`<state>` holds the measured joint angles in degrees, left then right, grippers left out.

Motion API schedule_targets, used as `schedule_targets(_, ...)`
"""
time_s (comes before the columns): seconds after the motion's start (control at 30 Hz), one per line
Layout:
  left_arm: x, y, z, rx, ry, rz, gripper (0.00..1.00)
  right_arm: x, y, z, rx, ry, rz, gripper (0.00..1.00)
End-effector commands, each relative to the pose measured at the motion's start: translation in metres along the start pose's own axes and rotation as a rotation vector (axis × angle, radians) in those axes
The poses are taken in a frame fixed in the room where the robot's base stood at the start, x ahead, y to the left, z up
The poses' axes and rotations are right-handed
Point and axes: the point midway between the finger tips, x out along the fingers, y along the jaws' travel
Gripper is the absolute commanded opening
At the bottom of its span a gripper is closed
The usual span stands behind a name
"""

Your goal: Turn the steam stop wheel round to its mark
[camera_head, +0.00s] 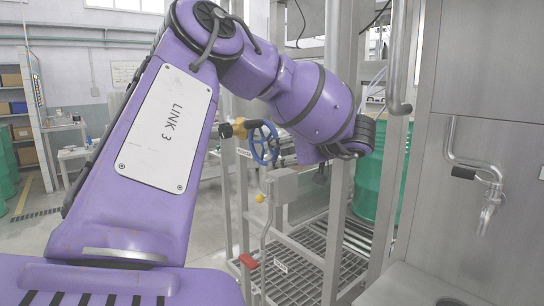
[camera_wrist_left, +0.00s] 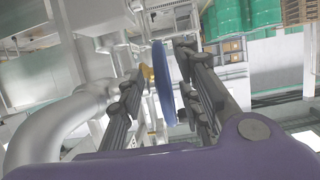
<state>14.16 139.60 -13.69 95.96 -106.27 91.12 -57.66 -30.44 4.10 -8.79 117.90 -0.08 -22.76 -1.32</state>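The steam stop wheel (camera_head: 262,143) is a blue spoked handwheel on a yellow valve body (camera_head: 239,128), left of my left wrist in the head view. In the left wrist view the wheel (camera_wrist_left: 164,84) shows nearly edge-on. My left gripper (camera_wrist_left: 161,66) is open, one dark finger on each side of the wheel's rim. Gaps show between rim and fingers; I see no clear contact. In the head view the gripper is mostly hidden by my purple wrist. The wheel's mark cannot be made out. My right gripper is not in view.
A green drum (camera_head: 380,170) is behind the frame. A steel cabinet with a tap (camera_head: 489,205) is at right. A thick pipe (camera_wrist_left: 70,120) runs beside the gripper.

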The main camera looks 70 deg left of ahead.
Motion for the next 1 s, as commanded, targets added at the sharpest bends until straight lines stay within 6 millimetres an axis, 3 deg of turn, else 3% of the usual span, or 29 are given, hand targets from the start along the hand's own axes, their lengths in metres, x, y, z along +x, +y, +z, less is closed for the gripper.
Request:
schedule_targets(0.1, -0.027, 0.000, -0.001, 0.001, 0.003, 0.002, 0.32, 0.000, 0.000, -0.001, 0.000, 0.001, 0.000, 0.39)
schedule_targets(0.33, -0.060, 0.000, -0.001, 0.000, 0.002, 0.001, 0.32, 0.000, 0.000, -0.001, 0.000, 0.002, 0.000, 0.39)
schedule_targets(0.8, -0.066, 0.000, 0.003, 0.001, -0.008, -0.002, 0.32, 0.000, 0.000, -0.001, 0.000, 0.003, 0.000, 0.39)
schedule_targets(0.9, -0.051, -0.004, 0.030, 0.011, -0.074, -0.016, 0.32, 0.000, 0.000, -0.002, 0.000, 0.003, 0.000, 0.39)
schedule_targets(0.97, -0.034, -0.010, 0.065, 0.021, -0.161, -0.035, 0.32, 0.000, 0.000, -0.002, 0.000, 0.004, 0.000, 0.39)
schedule_targets(1.0, -0.022, -0.016, 0.096, 0.023, -0.241, -0.054, 0.32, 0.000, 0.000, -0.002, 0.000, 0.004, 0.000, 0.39)
